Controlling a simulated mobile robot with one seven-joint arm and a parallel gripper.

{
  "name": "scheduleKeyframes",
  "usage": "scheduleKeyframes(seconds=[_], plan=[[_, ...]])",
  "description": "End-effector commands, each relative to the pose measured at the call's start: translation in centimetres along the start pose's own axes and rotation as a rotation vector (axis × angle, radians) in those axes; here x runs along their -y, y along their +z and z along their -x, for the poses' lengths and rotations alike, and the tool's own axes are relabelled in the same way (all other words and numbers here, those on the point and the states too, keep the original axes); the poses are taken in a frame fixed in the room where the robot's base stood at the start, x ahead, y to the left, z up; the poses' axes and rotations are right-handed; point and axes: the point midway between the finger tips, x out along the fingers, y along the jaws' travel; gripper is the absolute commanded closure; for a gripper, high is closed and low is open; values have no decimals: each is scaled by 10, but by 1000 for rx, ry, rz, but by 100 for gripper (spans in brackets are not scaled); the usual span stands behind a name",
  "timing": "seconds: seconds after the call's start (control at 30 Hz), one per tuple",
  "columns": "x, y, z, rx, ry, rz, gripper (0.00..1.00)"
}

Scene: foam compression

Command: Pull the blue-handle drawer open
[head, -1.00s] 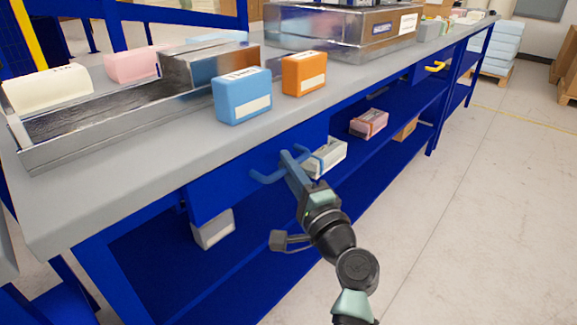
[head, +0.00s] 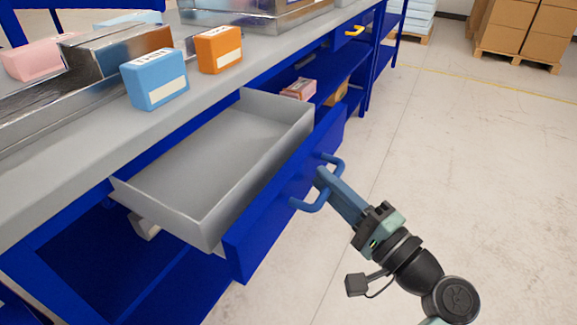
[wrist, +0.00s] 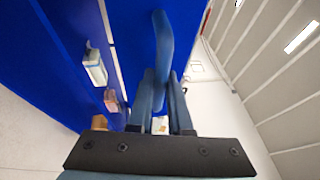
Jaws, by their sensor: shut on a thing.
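The blue-handle drawer (head: 285,205) stands pulled well out from under the grey bench top. Its grey inside (head: 205,165) is empty. The blue handle (head: 298,205) is on the drawer's blue front, and it also shows in the wrist view (wrist: 162,45). My gripper (head: 323,178) is shut on the handle at about its middle. In the wrist view the two fingers of my gripper (wrist: 160,85) close around the handle bar. The fingers hide part of the handle.
A blue box (head: 157,80) and an orange box (head: 218,50) stand on the bench top (head: 110,145) behind the drawer. A second drawer with a yellow handle (head: 354,31) is shut farther along. The floor (head: 460,170) to the right is clear.

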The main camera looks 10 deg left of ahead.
Motion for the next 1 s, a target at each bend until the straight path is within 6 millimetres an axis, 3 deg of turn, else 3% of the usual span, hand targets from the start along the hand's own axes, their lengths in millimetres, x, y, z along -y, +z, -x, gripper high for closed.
scheduleKeyframes(seconds=[0.23, 0.67, 0.7, 0.83, 0.87, 1.0], plan=[[5, -12, 28, 1, 1, -1, 100], [6, -13, 32, 4, 2, 0, 100], [6, -13, 32, 4, 2, 0, 81], [6, -13, 32, 3, 1, 0, 57], [6, -13, 32, 3, 1, 0, 53], [6, -14, 32, 2, 1, 0, 53]])
